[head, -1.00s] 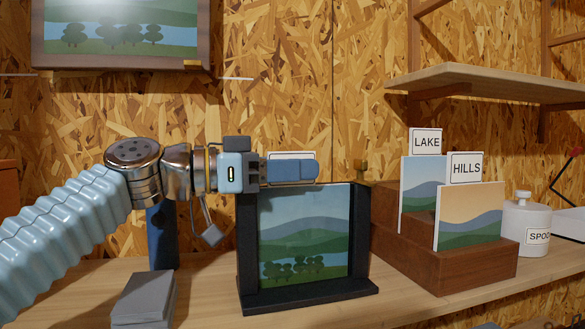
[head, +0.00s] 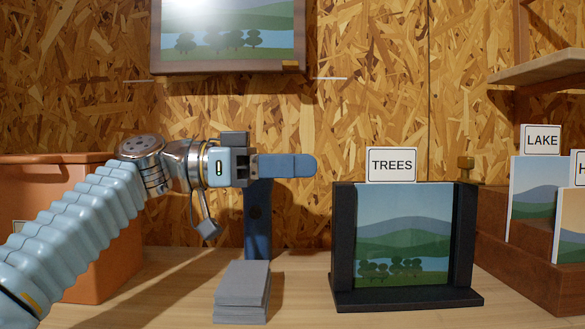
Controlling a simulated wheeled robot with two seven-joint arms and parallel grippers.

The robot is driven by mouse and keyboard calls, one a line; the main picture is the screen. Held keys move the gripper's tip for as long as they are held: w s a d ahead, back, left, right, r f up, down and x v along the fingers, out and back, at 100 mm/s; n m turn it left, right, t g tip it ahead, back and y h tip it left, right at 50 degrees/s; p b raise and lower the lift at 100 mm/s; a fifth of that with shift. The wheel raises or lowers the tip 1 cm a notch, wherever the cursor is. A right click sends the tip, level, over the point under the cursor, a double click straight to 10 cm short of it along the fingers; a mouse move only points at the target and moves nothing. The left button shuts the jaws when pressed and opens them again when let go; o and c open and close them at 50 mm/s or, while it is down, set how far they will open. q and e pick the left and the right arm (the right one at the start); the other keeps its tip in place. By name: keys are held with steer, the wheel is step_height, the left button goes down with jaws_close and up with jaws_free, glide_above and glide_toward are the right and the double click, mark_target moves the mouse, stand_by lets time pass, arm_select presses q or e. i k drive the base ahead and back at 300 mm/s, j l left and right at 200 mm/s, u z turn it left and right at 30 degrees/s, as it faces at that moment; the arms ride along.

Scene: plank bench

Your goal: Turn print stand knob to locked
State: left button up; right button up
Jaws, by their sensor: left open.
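The black print stand (head: 343,245) stands upright on the bench right of centre. It holds a landscape print (head: 405,235) with hills, a lake and trees, and a TREES label card (head: 391,164) stands above it. My left gripper (head: 303,166), with blue fingers seen side-on, is open and empty. In the picture it is left of the stand, apart from the label and knob. My right gripper is not in view.
Grey stacked blocks (head: 242,290) lie on the bench (head: 300,285) left of the stand. A dark blue upright piece (head: 258,225) stands behind my gripper. An orange bin (head: 105,260) is at left. A brown wooden rack (head: 510,250) with LAKE print (head: 533,195) is close on the right.

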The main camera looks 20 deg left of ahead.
mark_target(467, 163)
steer(key=k+l, duration=0.25)
steer(key=k, duration=0.2)
steer(key=k+l, duration=0.25)
steer(key=k, duration=0.25)
steer(key=k+l, duration=0.25)
steer(key=k, duration=0.2)
